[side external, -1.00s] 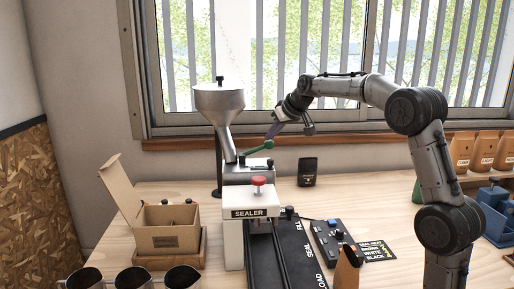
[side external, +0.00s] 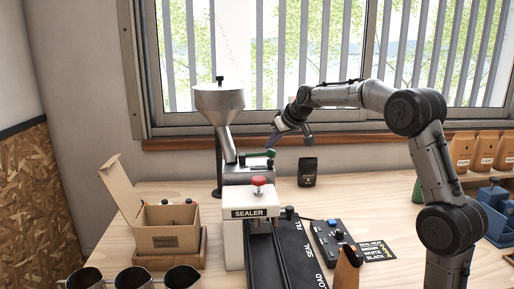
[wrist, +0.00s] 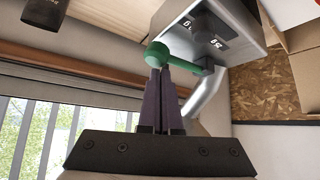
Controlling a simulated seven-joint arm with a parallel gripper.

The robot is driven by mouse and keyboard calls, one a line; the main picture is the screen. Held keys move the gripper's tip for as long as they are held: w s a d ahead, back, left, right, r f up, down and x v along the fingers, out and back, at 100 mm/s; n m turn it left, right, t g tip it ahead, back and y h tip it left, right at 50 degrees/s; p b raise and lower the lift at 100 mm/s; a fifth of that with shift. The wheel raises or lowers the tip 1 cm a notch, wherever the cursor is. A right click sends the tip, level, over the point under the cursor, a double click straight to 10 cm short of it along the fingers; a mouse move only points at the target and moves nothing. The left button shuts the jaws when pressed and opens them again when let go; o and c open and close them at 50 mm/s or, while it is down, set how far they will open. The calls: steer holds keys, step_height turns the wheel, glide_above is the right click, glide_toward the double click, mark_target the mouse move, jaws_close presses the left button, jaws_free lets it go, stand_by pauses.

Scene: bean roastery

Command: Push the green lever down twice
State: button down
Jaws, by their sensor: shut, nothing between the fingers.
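The green lever (side external: 257,154) sits on the grey metal block below the hopper (side external: 219,100), and in the side external view it lies near level. In the wrist view the lever's arm (wrist: 184,63) and its round green knob (wrist: 157,54) show on the metal housing (wrist: 215,45). My gripper (side external: 272,146) is over the lever's knob end from above. Its purple fingers are together and empty, with the tips at the knob (wrist: 160,72); they appear to touch it. The far side of the lever is hidden by the machine.
The sealer (side external: 249,212) with a red button (side external: 259,181) stands in front of the lever. An open cardboard box (side external: 168,228) is at left, with metal cups (side external: 133,280) in front. A control box (side external: 336,238) is at right. A small black device (side external: 307,172) stands behind.

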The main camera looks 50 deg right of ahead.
steer(key=shift+f, duration=0.15)
steer(key=shift+r, duration=3.1)
steer(key=shift+w, duration=0.1)
steer(key=shift+w, duration=0.2)
steer(key=shift+f, duration=0.95)
steer(key=shift+s, duration=0.35)
stand_by(0.8)
steer(key=shift+f, duration=0.3)
